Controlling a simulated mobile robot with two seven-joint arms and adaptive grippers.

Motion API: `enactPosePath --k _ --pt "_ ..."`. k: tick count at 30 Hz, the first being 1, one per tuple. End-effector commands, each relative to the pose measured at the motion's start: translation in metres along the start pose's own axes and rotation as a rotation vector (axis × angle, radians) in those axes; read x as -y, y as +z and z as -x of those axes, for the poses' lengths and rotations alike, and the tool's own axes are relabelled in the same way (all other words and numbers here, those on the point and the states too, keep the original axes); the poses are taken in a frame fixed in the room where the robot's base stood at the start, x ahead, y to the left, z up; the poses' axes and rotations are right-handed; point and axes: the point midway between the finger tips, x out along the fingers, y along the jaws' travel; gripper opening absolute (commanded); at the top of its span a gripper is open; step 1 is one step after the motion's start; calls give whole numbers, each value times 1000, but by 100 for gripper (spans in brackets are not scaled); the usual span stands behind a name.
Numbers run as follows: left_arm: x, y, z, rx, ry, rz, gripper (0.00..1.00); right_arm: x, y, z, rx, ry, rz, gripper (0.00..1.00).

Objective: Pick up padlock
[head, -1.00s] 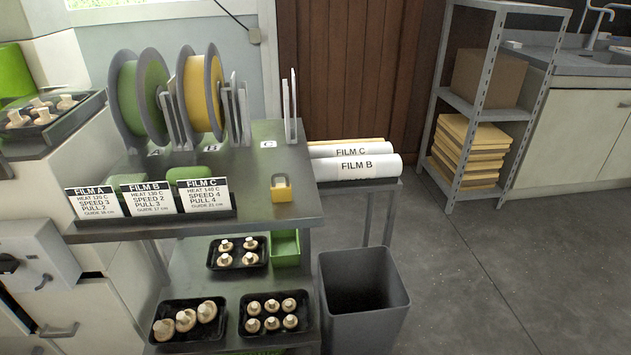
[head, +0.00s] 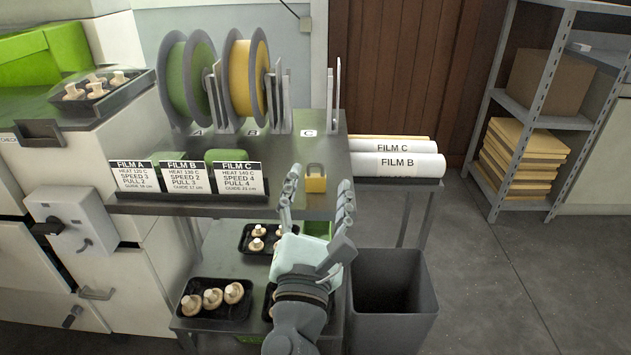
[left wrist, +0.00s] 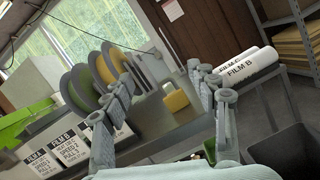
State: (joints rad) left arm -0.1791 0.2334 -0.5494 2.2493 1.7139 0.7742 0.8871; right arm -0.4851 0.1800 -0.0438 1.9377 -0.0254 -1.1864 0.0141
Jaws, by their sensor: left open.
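The padlock (head: 316,179) has a yellow body and a grey shackle. It stands on the grey metal shelf top (head: 371,168), near the front right edge. It also shows in the left wrist view (left wrist: 176,101), between my fingers but farther off. My left gripper (head: 318,196) is open and empty, in front of the shelf edge and just short of the padlock. Its fingers point toward the padlock, one on each side, without visible contact. My right gripper is in neither view.
Film cards (head: 236,178) stand along the shelf's front edge. Green and yellow film reels (head: 241,78) stand behind. Film rolls (head: 401,165) lie on a stand at right. Mushroom trays (head: 216,299) sit below, beside a grey bin (head: 396,318).

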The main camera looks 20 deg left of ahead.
Motion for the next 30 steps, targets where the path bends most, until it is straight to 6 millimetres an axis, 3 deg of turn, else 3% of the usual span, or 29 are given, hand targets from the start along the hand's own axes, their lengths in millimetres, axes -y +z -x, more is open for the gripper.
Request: enactPosePath --k 3,7,15,24,30 --pt "-2 -20 8 -161 33 236 59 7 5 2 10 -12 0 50" --pt "1 -34 14 -259 46 346 59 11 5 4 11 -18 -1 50" --pt "1 -42 -11 -274 50 360 59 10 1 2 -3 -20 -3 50" --pt "4 -50 -52 -274 49 358 59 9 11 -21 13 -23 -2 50" --pt "4 -54 -60 -275 48 359 59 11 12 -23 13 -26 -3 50"
